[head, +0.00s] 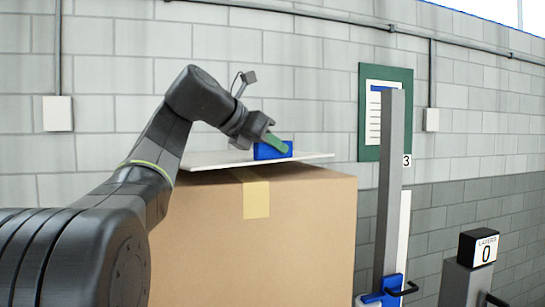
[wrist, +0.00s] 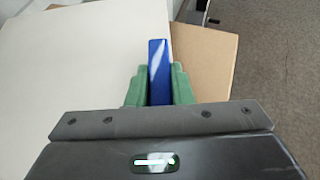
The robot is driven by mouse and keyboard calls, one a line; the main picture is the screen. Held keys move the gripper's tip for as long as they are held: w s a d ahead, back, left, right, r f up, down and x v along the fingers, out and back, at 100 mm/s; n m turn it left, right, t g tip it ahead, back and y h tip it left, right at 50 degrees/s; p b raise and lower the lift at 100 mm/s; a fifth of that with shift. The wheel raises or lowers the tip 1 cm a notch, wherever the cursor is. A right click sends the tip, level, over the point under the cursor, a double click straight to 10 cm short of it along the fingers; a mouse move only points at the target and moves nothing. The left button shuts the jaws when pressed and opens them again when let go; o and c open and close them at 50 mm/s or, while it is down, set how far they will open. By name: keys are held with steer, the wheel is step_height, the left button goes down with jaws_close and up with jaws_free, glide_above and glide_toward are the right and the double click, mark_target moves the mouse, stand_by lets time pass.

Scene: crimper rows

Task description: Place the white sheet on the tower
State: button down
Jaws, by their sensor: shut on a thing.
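The white sheet (head: 215,157) is a thin flat board at the top of a large cardboard box (head: 300,220) with a tape strip. I cannot tell whether it rests on the box or hangs just above it. A blue block-like handle (head: 272,150) stands on the sheet. My gripper (head: 276,142) has green fingers shut on this handle. In the wrist view the handle (wrist: 159,70) is between the fingers, the sheet (wrist: 80,60) fills the left, and a strip of the box top (wrist: 205,60) shows at right. No other tower is clearly identifiable.
A grey post (head: 388,190) with a blue base and a sign "3" stands right of the box. A green-framed notice (head: 372,78) hangs on the block wall. Grey floor (wrist: 275,60) shows beyond the box.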

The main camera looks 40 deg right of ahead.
steer(key=shift+f, duration=1.2)
steer(key=c, duration=1.3)
jaws_free()
steer(key=shift+f, duration=0.1)
steer(key=v, duration=1.2)
